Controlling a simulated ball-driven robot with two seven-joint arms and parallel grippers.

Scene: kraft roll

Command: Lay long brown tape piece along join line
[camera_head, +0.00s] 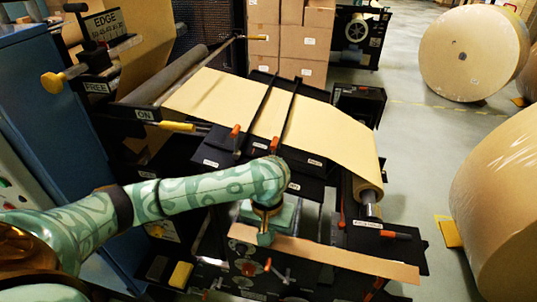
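A long brown tape piece (345,258) stretches along the near edge of the black machine, sloping slightly down to the right. My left arm comes in from the left, and its gripper (265,238) points down at the left part of the tape. The fingers overlap the tape in the picture; whether they are shut on it or only touching it is too small to tell. The brown paper web (330,128) runs over the table under two black bars (286,110). I cannot make out a join line; the bars cover part of the web. My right gripper is out of view.
Orange-handled levers (236,131) stand at the near ends of the bars. A roller (366,192) takes the web at the right. Large kraft rolls (470,50) stand on the floor at right. Stacked cartons (290,40) and a blue cabinet (50,110) flank the machine.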

